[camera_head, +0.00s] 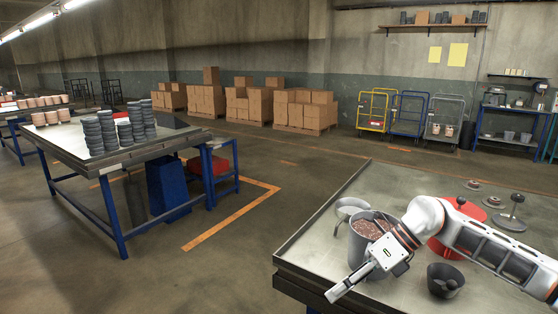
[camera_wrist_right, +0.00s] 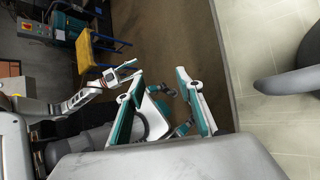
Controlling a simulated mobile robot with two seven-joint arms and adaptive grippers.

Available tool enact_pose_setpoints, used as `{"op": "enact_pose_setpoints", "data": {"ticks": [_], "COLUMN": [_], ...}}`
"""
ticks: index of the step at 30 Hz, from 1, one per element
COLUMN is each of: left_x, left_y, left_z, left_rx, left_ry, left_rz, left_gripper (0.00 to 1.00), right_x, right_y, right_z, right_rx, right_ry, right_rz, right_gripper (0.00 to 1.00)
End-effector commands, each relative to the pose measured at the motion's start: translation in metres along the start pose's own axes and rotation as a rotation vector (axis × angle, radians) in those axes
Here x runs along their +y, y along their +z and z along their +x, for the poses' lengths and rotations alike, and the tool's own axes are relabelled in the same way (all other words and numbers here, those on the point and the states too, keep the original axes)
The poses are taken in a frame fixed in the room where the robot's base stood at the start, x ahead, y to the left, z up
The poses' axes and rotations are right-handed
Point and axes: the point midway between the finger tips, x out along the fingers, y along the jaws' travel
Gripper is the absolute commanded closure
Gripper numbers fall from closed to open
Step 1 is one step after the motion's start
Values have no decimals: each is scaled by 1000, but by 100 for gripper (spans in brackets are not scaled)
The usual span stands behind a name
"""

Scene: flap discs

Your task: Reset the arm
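My right arm comes in from the right over the near table in the head view. Its gripper (camera_head: 350,283) hangs over the table's front left edge, in front of a grey bucket holding reddish-brown pieces (camera_head: 372,229). In the right wrist view the two fingers of this gripper (camera_wrist_right: 160,75) stand apart with nothing between them. A white arm, apparently my left one, shows at the left of that view with its gripper (camera_wrist_right: 122,72) small and far off. Whether that gripper is open is too small to tell. My left gripper is outside the head view.
The near table (camera_head: 310,240) also bears a pale ring-shaped piece (camera_head: 350,204), a red round piece (camera_head: 445,248), a dark bowl (camera_head: 445,281) and a grey stand (camera_head: 510,221). Another table (camera_head: 75,143) with stacked discs stands left. The floor between the tables is clear.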

Motion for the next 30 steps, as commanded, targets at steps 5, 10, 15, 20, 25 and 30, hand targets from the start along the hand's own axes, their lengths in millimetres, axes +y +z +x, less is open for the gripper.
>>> {"op": "enact_pose_setpoints", "data": {"ticks": [5,10,15,20,25,30], "left_x": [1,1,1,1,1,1], "left_y": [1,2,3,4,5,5], "left_z": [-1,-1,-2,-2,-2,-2], "left_rx": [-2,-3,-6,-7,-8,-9], "left_ry": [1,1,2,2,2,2], "left_rz": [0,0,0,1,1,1], "left_gripper": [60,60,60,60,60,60], "right_x": [65,109,124,106,62,10], "right_y": [13,31,42,37,2,-71], "right_z": [70,97,102,98,100,117], "right_rx": [-200,-408,-624,-821,-1011,-1177], "right_ry": [278,504,701,842,935,959], "right_rz": [116,306,584,910,1309,1748], "right_gripper": [64,64,64,64,64,64]}}
